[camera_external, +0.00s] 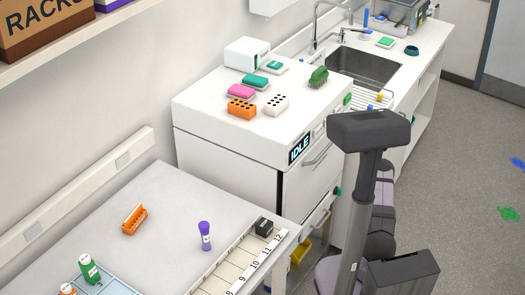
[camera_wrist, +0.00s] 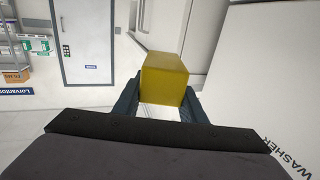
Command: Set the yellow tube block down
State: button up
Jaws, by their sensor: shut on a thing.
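The yellow tube block (camera_wrist: 165,72) is in my gripper (camera_wrist: 161,97), between its two dark fingers, in the wrist view. The fingers press on its left and right sides. No surface is seen touching the block, and its underside is hidden. In the external view my arm stands at the right, in front of the washer and sink counter. I cannot make out the fingers or the held block there.
The washer top (camera_external: 205,98) carries an orange block (camera_external: 241,108), a white block (camera_external: 276,104), pink and teal items and a green brush (camera_external: 318,76). A sink (camera_external: 365,65) lies behind. The front-left table (camera_external: 165,185) holds a purple-capped tube (camera_external: 205,236) and a black block (camera_external: 264,227).

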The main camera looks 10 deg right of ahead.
jog(key=a+f, duration=0.1)
jog(key=s+f, duration=0.1)
jog(key=shift+a+f, duration=0.3)
jog(key=shift+a, duration=0.05)
jog(key=s+a+r+n+y+p, duration=0.1)
jog(key=s+a+r+y+p, duration=0.1)
jog(key=s+a+r, duration=0.2)
jog(key=s+a+r+n+t+y+p, duration=0.1)
jog(key=s+a+r+n+y+p, duration=0.1)
jog(key=a+r, duration=0.5)
jog(key=s+a+r+n+y+p, duration=0.2)
jog(key=s+a+r, duration=0.3)
jog(key=a, duration=0.7)
jog(key=shift+s+a+r+t+y+p, duration=0.15)
jog(key=shift+s+r+t+y+p, duration=0.2)
jog(key=shift+y+p, duration=0.45)
